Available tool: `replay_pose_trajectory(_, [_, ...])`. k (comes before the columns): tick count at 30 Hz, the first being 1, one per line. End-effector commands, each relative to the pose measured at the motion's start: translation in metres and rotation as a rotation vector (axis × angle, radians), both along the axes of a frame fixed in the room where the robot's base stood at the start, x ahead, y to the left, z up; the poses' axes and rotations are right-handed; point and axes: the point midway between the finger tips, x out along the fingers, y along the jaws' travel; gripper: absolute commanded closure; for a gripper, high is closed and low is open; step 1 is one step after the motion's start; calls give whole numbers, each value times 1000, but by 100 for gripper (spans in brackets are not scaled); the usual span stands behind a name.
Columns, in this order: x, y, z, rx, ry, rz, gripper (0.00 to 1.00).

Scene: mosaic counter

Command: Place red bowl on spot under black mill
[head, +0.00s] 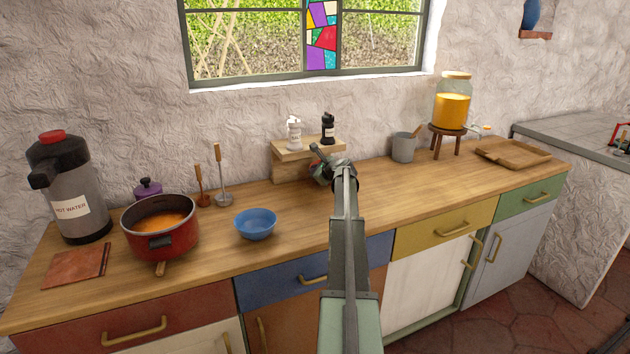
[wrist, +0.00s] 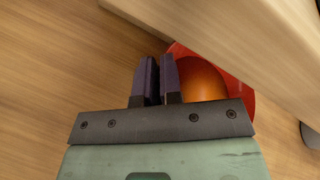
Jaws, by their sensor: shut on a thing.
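The red bowl (wrist: 236,92) shows in the wrist view beside and behind my fingers, with an orange inside; the shelf edge cuts off part of it. My gripper (wrist: 156,60) is shut on the bowl's rim. In the head view my gripper and wrist hide most of the bowl, at the front of the small wooden shelf. The black mill (head: 328,128) stands upright on the right part of that shelf (head: 287,150). Whether the bowl touches the counter cannot be told.
A white mill (head: 294,133) stands left of the black one. A blue bowl (head: 255,224), a red pot (head: 161,240) and two upright utensils (head: 219,175) are to the left. A grey mug (head: 403,149) is to the right.

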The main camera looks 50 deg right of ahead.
Motion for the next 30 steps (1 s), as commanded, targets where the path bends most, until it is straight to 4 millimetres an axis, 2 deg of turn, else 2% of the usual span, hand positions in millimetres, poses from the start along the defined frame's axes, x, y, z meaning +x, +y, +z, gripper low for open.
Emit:
replay_pose_trajectory(1, [-1,0,-20,0,0,-1,100])
replay_pose_trajectory(2, [-1,0,-22,0,0,-1,100])
replay_pose_trajectory(9, [-1,0,-18,0,0,-1,100])
replay_pose_trajectory(13, [-1,0,-22,0,0,-1,100])
replay_pose_trajectory(15, [-1,0,-21,0,0,0,87])
replay_pose_trajectory(19, [-1,0,-21,0,0,0,68])
replay_pose_trajectory(28, [-1,0,-16,0,0,0,68])
replay_pose_trajectory(30, [-8,3,-13,0,0,-2,68])
